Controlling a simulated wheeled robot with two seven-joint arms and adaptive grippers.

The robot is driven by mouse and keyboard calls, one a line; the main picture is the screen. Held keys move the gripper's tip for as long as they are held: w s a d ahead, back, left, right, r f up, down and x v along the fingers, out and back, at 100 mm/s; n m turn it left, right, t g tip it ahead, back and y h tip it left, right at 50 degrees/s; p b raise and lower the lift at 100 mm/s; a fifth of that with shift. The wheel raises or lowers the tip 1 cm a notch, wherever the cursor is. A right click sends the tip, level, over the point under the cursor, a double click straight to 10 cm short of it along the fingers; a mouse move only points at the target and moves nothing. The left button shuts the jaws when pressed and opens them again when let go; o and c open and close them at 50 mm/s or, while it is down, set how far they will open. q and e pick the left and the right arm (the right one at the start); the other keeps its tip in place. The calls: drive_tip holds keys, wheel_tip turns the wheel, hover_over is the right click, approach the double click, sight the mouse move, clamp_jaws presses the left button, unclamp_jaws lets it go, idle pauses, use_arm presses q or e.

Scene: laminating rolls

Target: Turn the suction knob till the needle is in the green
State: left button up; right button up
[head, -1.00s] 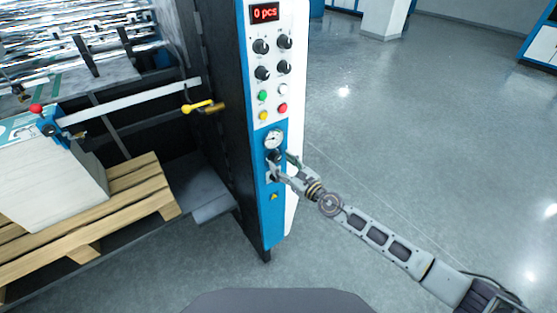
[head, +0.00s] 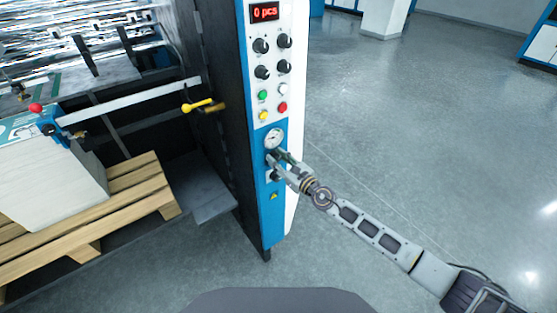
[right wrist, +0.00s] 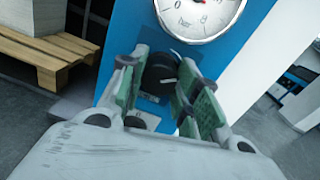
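The suction gauge (head: 274,138) is a round white dial on the blue front panel. The right wrist view shows its lower part (right wrist: 200,14), cut off by the top edge; I cannot read the needle or see a green zone. A black knob (right wrist: 161,72) sits below the gauge. My right gripper (head: 273,157) is at this knob and mostly hides it in the head view. In the right wrist view its green-padded fingers (right wrist: 161,76) stand open on either side of the knob; contact is unclear. My left gripper is not in view.
A second black knob (head: 273,176) sits just below. Above the gauge are several knobs, coloured buttons and a red "0 pcs" display (head: 265,12). A wooden pallet (head: 150,195) with a white stack (head: 55,190) stands left. Floor to the right is clear.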

drive_tip(key=shift+c, duration=1.2)
drive_tip(key=shift+f+m, duration=0.1)
drive_tip(key=shift+m, duration=0.2)
